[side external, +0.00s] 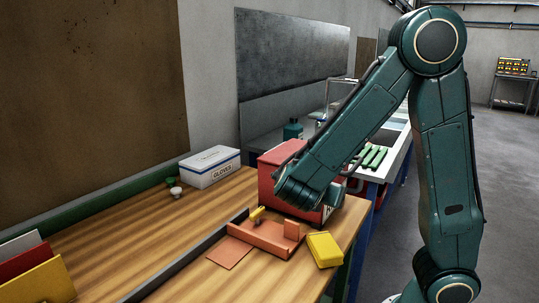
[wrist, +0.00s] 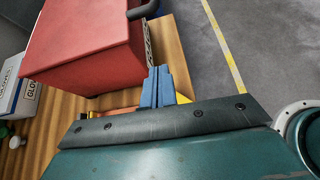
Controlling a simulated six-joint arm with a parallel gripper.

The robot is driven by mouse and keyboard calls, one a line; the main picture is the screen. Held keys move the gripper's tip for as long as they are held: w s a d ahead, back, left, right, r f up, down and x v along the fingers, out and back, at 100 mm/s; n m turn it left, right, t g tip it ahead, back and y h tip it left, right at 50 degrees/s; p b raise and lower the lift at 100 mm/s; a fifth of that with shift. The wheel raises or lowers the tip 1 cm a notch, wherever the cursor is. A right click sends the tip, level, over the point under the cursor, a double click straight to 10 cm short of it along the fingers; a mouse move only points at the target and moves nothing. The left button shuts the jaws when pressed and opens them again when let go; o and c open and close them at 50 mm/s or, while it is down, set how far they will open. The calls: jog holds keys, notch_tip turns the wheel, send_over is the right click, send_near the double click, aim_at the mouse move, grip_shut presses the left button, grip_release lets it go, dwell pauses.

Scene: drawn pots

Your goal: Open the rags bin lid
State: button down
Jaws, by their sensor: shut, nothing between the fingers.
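The red rags bin (side external: 272,160) stands on the wooden bench in the side view, partly hidden behind my arm. In the wrist view its red lid (wrist: 80,35) fills the upper left and appears to lie shut on the bin. A dark handle (wrist: 143,11) shows at the top edge of that view, by the lid's right end. The blue fingers of my gripper (wrist: 158,72) are together and empty, beside the bin's near side and apart from the handle. In the side view the fingers are hidden by my arm.
A red tray (side external: 262,238) and a yellow block (side external: 324,250) lie at the front of the bench. A white glove box (side external: 210,167) stands to the left of the bin; it also shows in the wrist view (wrist: 12,85). Open floor lies to the right.

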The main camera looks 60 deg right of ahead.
jog(key=shift+w, duration=0.1)
jog(key=shift+d, duration=0.15)
jog(key=d+f, duration=0.1)
jog(key=d, duration=0.8)
dwell(1.1)
jog(key=shift+d+r, duration=0.1)
dwell(0.3)
